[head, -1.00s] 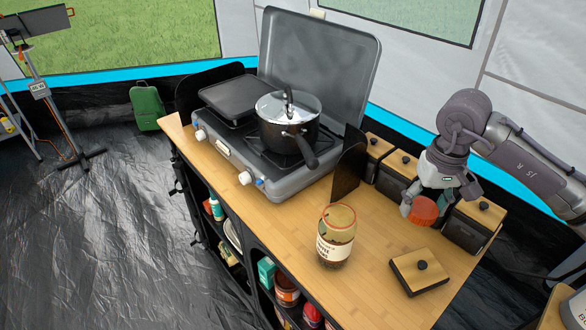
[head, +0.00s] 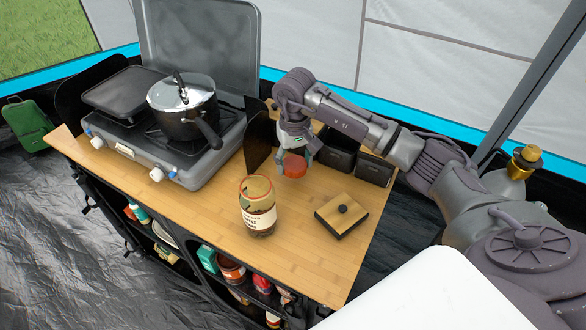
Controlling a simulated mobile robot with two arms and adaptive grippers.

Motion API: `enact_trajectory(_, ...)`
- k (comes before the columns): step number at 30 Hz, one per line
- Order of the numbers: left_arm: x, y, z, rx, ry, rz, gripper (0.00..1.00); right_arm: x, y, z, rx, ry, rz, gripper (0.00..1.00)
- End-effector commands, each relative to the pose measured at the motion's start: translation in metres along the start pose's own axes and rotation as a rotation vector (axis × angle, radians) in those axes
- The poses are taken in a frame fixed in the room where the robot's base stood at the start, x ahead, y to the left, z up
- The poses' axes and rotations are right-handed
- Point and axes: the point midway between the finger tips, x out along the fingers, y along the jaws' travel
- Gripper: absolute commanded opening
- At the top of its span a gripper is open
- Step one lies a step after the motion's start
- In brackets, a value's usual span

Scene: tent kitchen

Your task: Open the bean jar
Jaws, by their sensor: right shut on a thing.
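The bean jar (head: 258,208) is glass with a pale label and stands upright on the wooden counter. Its top shows an orange-red rim, and no lid sits on it. My right gripper (head: 294,160) is above the counter, behind and to the right of the jar. It is shut on a round orange-red lid (head: 294,167), held apart from the jar. My left gripper is not in view.
A square wooden lid with a black knob (head: 342,211) lies right of the jar. Dark canisters (head: 374,169) stand behind it. A stove (head: 200,150) with a pot (head: 184,107) is at left, beside a black wind panel (head: 257,140). The counter front (head: 190,205) is clear.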

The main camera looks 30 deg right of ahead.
Motion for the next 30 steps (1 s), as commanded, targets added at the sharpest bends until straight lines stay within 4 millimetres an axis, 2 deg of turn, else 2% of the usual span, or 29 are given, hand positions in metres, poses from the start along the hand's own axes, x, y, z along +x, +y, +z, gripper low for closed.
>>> enact_trajectory(2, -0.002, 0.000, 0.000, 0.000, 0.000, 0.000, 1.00, 0.003, -0.002, -0.002, -0.001, -0.001, 0.000, 0.22)
enact_trajectory(10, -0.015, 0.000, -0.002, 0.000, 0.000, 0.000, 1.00, 0.038, -0.003, -0.001, 0.000, -0.002, -0.001, 0.22)
enact_trajectory(23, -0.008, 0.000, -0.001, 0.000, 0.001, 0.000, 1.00, 0.046, -0.002, -0.002, -0.001, 0.001, 0.001, 0.22)
enact_trajectory(24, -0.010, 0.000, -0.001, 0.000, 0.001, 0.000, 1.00, 0.045, -0.002, -0.002, 0.000, 0.001, 0.000, 0.69)
enact_trajectory(28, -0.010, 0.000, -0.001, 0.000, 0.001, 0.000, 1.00, 0.045, -0.002, -0.002, 0.000, 0.001, 0.000, 0.89)
enact_trajectory(30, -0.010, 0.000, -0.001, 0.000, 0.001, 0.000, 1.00, 0.045, -0.002, -0.002, 0.000, 0.001, 0.000, 0.89)
